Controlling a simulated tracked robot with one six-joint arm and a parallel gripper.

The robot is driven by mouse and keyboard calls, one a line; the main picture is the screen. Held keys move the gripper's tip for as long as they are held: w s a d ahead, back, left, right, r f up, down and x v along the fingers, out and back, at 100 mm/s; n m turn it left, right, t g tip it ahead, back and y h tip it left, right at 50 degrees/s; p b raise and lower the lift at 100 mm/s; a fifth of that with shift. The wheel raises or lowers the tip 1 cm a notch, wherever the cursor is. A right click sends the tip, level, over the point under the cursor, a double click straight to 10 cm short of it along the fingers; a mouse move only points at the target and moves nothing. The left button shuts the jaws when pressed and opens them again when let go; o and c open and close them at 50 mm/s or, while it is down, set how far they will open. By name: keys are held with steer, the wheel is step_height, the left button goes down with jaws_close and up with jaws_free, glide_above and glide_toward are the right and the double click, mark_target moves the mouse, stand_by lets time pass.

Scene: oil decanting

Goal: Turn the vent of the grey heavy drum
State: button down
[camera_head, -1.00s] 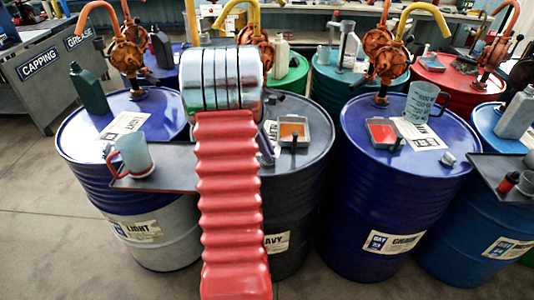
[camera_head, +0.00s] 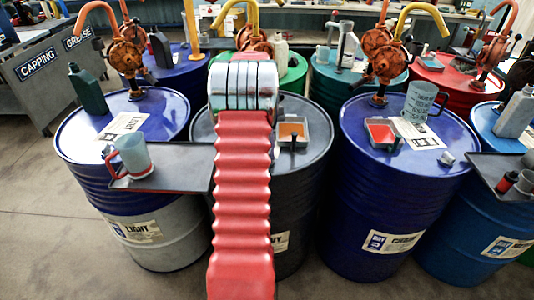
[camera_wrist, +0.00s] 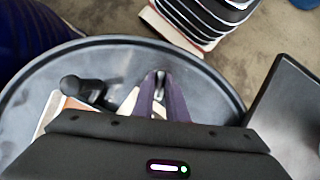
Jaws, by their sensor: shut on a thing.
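The grey heavy drum (camera_head: 305,190) stands in the middle of the head view, partly hidden behind my red and silver arm. Its label is mostly covered. In the wrist view, its grey lid (camera_wrist: 215,85) fills the middle. My gripper (camera_wrist: 160,88) is low over the lid near the rim, with its fingers shut on the vent (camera_wrist: 160,73). Only a small metallic bit of the vent shows between the fingertips. In the head view my arm hides both the gripper and the vent.
A small tray (camera_head: 304,123) with orange contents and a dark handle sits on the lid, near my gripper. A dark shelf (camera_head: 180,170) with a red-handled jug (camera_head: 133,157) adjoins the drum's left side. Blue drums (camera_head: 400,210) stand close on both sides.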

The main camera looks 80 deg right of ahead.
steer(key=shift+s+d+m+t, duration=0.15)
steer(key=shift+m+t, duration=0.35)
steer(key=shift+m, duration=0.7)
steer(key=c, duration=1.8)
jaws_free()
steer(key=shift+o, duration=0.2)
steer(key=v, duration=1.3)
steer(key=shift+d+r, duration=0.3)
steer(key=shift+d, duration=0.05)
steer(key=shift+d, duration=0.1)
